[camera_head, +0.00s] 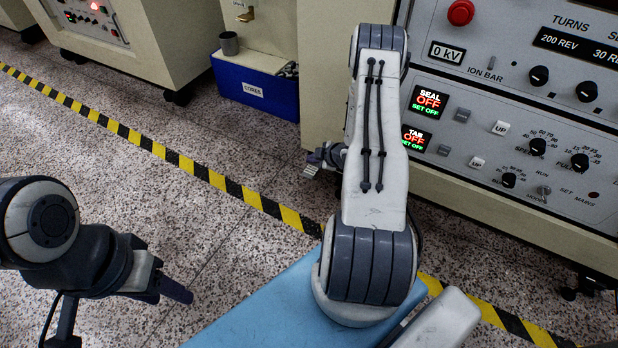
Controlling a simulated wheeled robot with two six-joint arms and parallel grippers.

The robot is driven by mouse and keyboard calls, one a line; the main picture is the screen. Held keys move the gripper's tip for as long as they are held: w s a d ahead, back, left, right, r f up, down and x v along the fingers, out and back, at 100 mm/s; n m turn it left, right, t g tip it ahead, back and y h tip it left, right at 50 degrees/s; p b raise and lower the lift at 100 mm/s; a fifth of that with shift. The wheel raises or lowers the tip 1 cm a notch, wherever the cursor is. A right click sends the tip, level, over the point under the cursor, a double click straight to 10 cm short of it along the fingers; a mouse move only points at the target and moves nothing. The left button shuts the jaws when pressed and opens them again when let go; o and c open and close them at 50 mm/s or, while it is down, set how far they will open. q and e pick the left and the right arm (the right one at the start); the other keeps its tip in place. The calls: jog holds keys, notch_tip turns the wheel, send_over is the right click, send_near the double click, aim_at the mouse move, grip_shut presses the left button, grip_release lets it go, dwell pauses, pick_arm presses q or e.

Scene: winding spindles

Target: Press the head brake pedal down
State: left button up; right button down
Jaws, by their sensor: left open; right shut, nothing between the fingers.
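I cannot make out a head brake pedal in this view; my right arm covers part of the machine front and floor. My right gripper (315,163) shows left of my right forearm, near the cream machine's lower front. It is shut and empty, partly hidden by the forearm. My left gripper (172,289) is low at the left, over the speckled floor, apart from any object. It is open and empty, though its fingers overlap in this view.
A control panel (480,115) with knobs and SEAL and TAB displays is at right. A blue CORES bin (252,92) stands at the cabinet, with a grey cup (229,43) above. A yellow-black floor stripe (190,166) crosses open floor. A light-blue surface (265,310) is in front.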

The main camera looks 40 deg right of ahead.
aim_at(310, 171)
pick_arm(q)
jog(key=shift+f+b, duration=0.75)
jog(key=shift+f, duration=0.55)
pick_arm(e)
jog(key=shift+f, duration=1.75)
pick_arm(q)
jog(key=shift+f, duration=0.15)
pick_arm(e)
jog(key=shift+f, duration=0.4)
pick_arm(q)
jog(key=shift+f+b, duration=0.7)
jog(key=shift+b, duration=0.15)
pick_arm(e)
jog(key=shift+f, duration=1.15)
pick_arm(q)
jog(key=shift+r+p, duration=1.6)
pick_arm(e)
jog(key=shift+r, duration=1.6)
pick_arm(q)
jog(key=shift+r, duration=0.1)
pick_arm(e)
jog(key=shift+r, duration=0.1)
notch_tip(310, 171, up, 5)
jog(key=p, duration=0.4)
jog(key=shift+p, duration=0.35)
pick_arm(q)
notch_tip(310, 171, up, 4)
jog(key=shift+r, duration=0.2)
